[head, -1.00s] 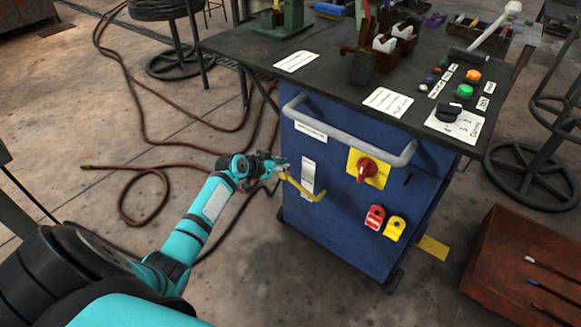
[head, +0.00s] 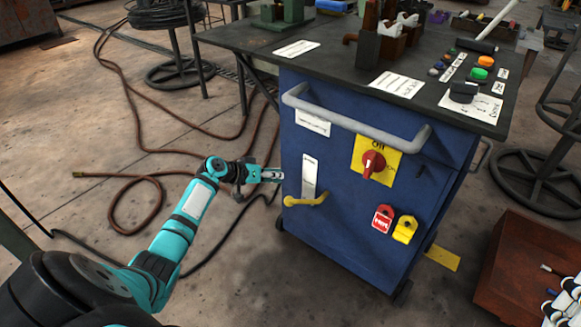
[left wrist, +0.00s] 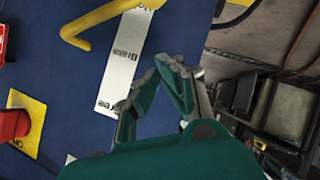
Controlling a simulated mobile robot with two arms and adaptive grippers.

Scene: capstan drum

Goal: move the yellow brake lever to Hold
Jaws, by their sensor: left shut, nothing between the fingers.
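The yellow brake lever (head: 308,201) is on the blue cabinet front, lying nearly level across the lower end of a white label strip (head: 309,175). In the left wrist view the lever (left wrist: 88,22) crosses the top left, over the far end of the strip (left wrist: 124,62); its small lettering is hard to read. My left gripper (head: 278,174) is beside the cabinet's left edge, above and left of the lever and apart from it. In the left wrist view the gripper (left wrist: 165,70) is shut and empty.
A grey handrail (head: 355,120) runs above the strip. A red rotary switch (head: 373,162) on a yellow plate and red and yellow tags (head: 392,222) are to the right. A hose (head: 135,178) lies on the floor.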

